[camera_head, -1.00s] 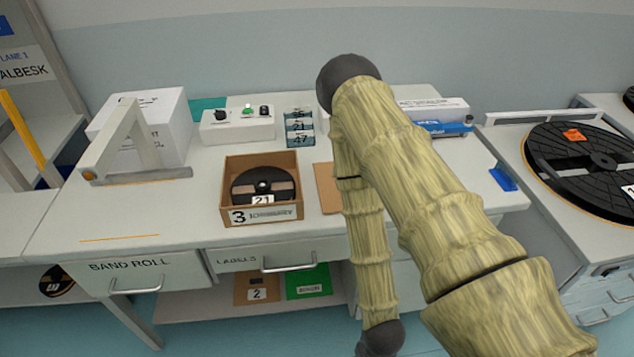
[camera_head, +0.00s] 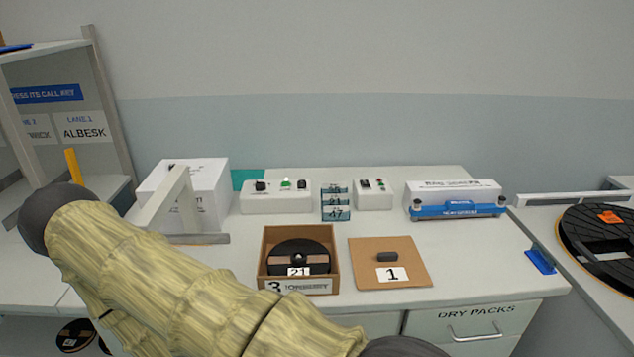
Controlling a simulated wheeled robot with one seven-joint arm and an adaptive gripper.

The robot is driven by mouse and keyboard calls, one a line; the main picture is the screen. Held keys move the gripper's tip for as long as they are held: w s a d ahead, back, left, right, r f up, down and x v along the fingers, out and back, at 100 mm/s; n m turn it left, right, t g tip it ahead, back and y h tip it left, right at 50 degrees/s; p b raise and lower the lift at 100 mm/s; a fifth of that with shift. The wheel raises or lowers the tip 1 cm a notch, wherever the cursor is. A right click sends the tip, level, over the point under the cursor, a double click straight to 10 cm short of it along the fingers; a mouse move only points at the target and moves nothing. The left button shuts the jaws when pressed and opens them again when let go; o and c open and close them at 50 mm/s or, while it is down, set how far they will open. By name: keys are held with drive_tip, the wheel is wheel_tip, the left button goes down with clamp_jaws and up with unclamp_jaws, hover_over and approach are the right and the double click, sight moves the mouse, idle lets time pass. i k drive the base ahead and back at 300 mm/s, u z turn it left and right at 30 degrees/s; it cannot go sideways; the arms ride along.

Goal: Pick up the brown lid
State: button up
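The brown lid (camera_head: 412,254) lies flat on the white workbench, right of the middle. It is a square cardboard-coloured panel with a dark grey handle block (camera_head: 387,255) and a white label reading "1". Just left of it, apart, is an open brown box (camera_head: 263,268) marked "3 TONSBERRY", with a black reel (camera_head: 303,247) labelled "21" inside. My arm crosses the lower left of the picture. My gripper is not in view, so whether it is open or shut is not shown.
A white lever press (camera_head: 185,215) stands left.

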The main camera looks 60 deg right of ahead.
sight(394, 262)
drive_tip(key=u, duration=0.25)
drive_tip(key=k, duration=0.85)
drive_tip(key=z, duration=0.95)
